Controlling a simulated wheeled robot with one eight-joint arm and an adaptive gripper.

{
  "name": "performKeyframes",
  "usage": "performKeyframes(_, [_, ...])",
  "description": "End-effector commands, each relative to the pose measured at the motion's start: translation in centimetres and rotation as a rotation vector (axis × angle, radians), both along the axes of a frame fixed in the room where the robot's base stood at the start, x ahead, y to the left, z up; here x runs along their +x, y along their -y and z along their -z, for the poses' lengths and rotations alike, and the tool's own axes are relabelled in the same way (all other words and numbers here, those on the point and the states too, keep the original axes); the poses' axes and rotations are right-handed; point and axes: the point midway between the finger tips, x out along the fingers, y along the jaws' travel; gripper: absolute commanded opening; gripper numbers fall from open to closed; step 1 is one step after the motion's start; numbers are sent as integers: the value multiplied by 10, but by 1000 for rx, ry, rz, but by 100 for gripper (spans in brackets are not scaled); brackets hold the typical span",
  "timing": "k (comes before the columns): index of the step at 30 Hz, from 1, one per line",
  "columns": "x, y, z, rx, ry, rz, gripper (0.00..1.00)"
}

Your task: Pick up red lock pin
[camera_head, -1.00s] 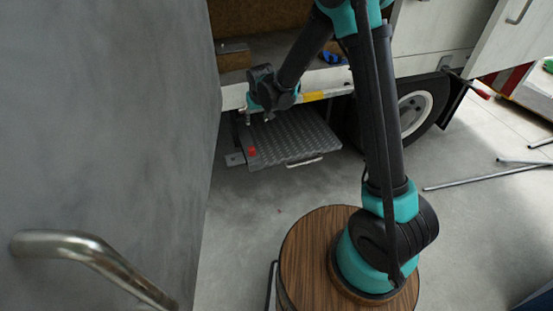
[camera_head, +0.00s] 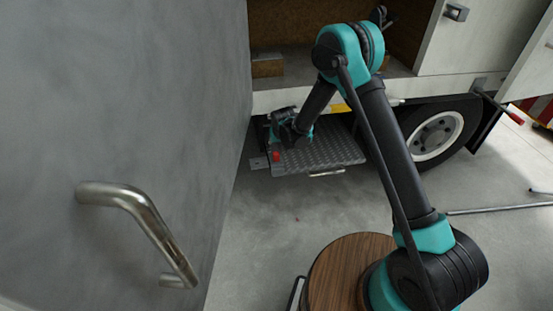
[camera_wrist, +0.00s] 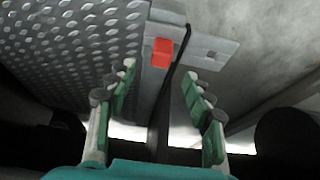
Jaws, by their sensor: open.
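The red lock pin (camera_wrist: 162,53) shows in the wrist view as a small red block at the edge of the metal step, ahead of my gripper and between the lines of its fingers. In the head view the red lock pin (camera_head: 276,156) is at the left front corner of the step (camera_head: 325,154). My gripper (camera_wrist: 158,82) is open and empty, its green-padded fingers spread to the left and right. In the head view my gripper is folded behind my wrist above the step's left side, and its fingertips are hard to make out.
A grey door with a metal handle (camera_head: 140,215) fills the left side. The truck bed (camera_head: 290,98) overhangs the step. A wheel (camera_head: 435,135) stands to the right. A black cable or rod (camera_wrist: 176,65) runs beside the pin. The floor in front of the step is clear.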

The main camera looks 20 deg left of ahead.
Motion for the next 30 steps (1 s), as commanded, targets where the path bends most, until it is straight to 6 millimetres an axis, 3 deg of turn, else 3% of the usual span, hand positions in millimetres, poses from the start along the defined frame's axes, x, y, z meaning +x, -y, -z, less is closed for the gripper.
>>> performKeyframes(3, [6,-4,17,0,0,0,52])
performKeyframes(13, [13,-8,38,0,0,1,52])
performKeyframes(21, [22,-15,71,0,0,1,52])
performKeyframes(30, [26,-17,80,0,0,1,52])
